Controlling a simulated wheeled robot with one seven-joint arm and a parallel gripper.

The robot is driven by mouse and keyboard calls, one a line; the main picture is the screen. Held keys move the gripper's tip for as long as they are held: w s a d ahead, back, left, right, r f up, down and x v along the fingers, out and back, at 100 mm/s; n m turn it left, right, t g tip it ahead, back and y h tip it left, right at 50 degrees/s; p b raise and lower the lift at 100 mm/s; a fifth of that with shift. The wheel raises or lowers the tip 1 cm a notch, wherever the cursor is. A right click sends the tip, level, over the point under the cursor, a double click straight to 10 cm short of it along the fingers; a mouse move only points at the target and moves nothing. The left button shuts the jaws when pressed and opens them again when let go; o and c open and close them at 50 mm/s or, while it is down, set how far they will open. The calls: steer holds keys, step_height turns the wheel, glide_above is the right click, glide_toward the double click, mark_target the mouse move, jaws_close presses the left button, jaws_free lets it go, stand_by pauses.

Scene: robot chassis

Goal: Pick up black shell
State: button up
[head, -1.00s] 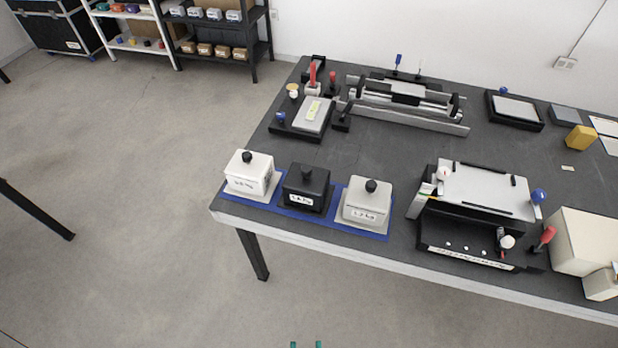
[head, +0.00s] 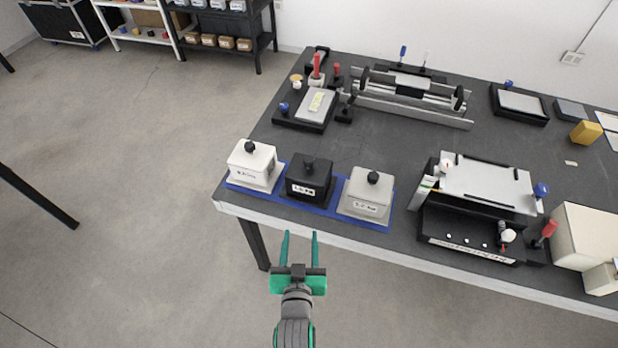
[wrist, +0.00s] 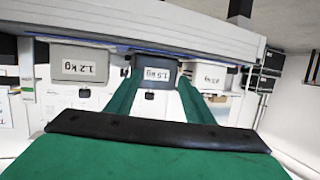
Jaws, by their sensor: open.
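The black shell (head: 309,182) is a black box with a round knob on top and a white label. It sits upright on a blue mat (head: 385,222), between a white shell and a grey shell, near the table's front edge. My gripper (head: 300,236) is open and empty, in front of the table edge and apart from the shell. In the wrist view the black shell (wrist: 153,74) shows between the two green fingers (wrist: 156,84), beyond their tips, its label reading 1.5 kg.
The white shell (head: 254,167) stands close on the left and the grey shell (head: 366,196) close on the right. A black and silver fixture (head: 480,190) with coloured knobs is further right. Floor (head: 130,250) in front of the table is clear.

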steer(key=w+r, duration=0.4)
steer(key=w, duration=0.5)
steer(key=h, duration=0.2)
glide_toward(308, 161)
steer(key=w, duration=0.2)
steer(key=w+f, duration=0.1)
steer(key=shift+w+d+m, duration=0.3)
steer(key=shift+d+m, duration=0.05)
steer(key=shift+m, duration=0.05)
steer(key=shift+w, duration=0.35)
steer(key=x, duration=0.3)
steer(key=shift+w+f, duration=0.15)
steer(key=shift+w, duration=0.15)
steer(key=shift+f+x, duration=0.1)
steer(key=shift+x, duration=1.6)
steer(key=shift+f+x, duration=0.15)
steer(key=shift+x, duration=1.5)
jaws_close()
steer(key=shift+a, duration=0.1)
steer(key=shift+s, duration=0.15)
